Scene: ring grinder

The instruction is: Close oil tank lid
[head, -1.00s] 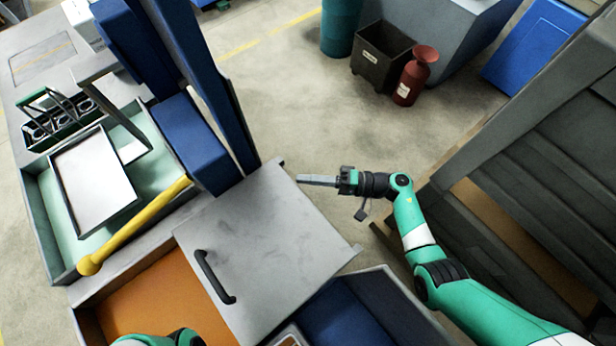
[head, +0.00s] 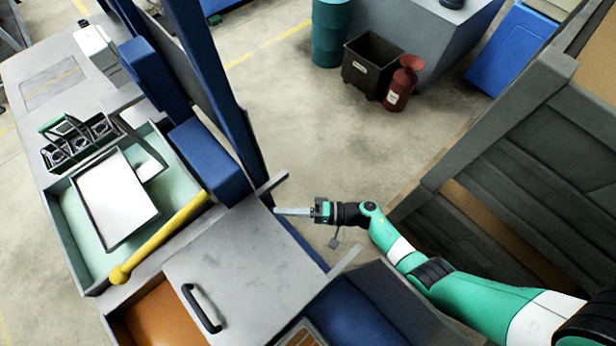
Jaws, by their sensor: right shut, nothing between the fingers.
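The oil tank lid is a flat grey plate (head: 245,260) with a black bar handle (head: 202,308) near its left edge. It lies partly over the tank (head: 160,318), whose orange inside shows in a strip to the left of the lid. Short rail ends (head: 345,262) stick out past the lid's right edge. My right gripper (head: 277,211) is shut and empty, pointing left. Its tips are at the lid's right edge; I cannot tell whether they touch. My left gripper is not in view.
A yellow bar (head: 165,238) and a tray (head: 113,197) in a pale green basin lie left of the lid. A blue upright post (head: 222,100) stands behind the lid. A dark slatted structure (head: 510,150) flanks my right arm. Open floor lies behind the right gripper.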

